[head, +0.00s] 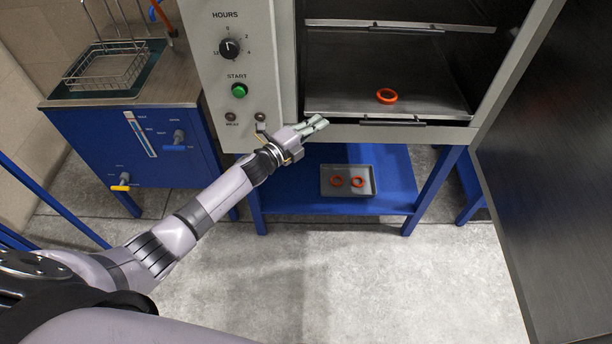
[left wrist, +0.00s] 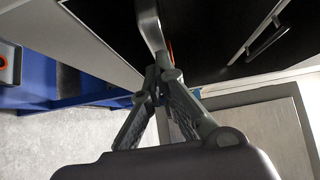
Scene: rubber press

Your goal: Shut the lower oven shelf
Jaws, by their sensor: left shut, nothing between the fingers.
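The oven's lower shelf (head: 335,102) is a flat metal tray with an orange ring (head: 386,96) on it. Its dark bar handle (head: 392,123) is at the front edge, close to the lower rim of the oven opening. How far the shelf sticks out is hard to tell. My left gripper (head: 319,123) is shut and empty, just left of that handle at the lower left corner of the opening. In the left wrist view its fingertips (left wrist: 158,78) meet near a pale edge. My right gripper is not in view.
The upper shelf (head: 360,27) sits above inside the oven. The oven door (head: 555,170) stands open on the right. A control panel (head: 232,75) with dial and green button is left of the opening. A tray (head: 347,192) with two rings lies on the blue stand below.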

